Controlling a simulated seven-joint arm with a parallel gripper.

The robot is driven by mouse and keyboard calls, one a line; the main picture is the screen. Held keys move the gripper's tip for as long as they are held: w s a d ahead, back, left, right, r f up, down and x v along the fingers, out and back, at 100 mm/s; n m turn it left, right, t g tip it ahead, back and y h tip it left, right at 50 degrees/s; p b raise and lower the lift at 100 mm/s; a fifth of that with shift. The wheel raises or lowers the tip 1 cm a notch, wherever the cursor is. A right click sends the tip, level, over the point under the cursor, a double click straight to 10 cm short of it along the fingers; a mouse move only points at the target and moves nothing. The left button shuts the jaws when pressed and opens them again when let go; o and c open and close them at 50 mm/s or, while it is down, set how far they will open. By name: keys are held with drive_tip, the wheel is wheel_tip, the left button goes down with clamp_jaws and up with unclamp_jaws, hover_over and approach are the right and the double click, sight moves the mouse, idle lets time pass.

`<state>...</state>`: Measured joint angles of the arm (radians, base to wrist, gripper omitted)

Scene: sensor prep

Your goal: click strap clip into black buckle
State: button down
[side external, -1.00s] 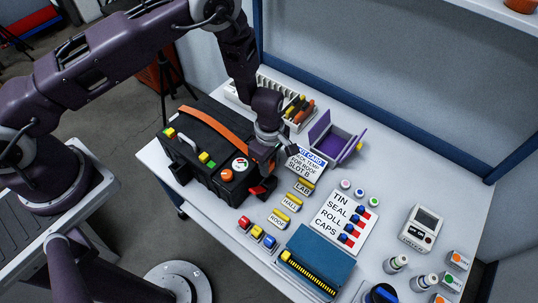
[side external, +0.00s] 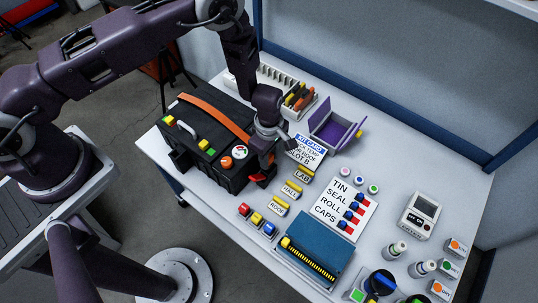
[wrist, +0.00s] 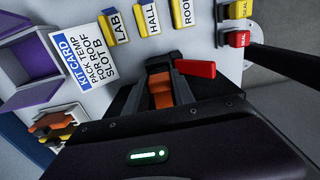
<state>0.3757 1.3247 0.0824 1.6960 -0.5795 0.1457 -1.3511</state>
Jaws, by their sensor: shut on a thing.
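A black case (side external: 212,165) stands at the table's left end. An orange strap (side external: 215,117) runs across its top toward my gripper (side external: 268,160). My gripper is at the case's right side, pointing down. In the wrist view, my gripper (wrist: 160,85) is shut on the orange strap clip (wrist: 160,93), whose orange part shows between dark fingers. The black buckle (wrist: 158,62) seems to be just beyond the clip, beside a red lever (wrist: 195,68). The red lever also shows in the side view (side external: 258,178). My fingers hide where clip and buckle meet; I cannot tell whether they are engaged.
A kit card (side external: 306,150), yellow label tags (side external: 291,188) and an open purple box (side external: 335,128) lie close to my gripper. A tool tray (side external: 299,98) is behind. A blue device (side external: 314,254), a caps card (side external: 345,209) and a meter (side external: 420,215) stand to the right.

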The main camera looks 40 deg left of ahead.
drive_tip(key=shift+f, duration=1.25)
idle(3.2)
drive_tip(key=c, duration=0.8)
unclamp_jaws()
drive_tip(key=shift+c, duration=0.2)
drive_tip(key=shift+r, duration=3.5)
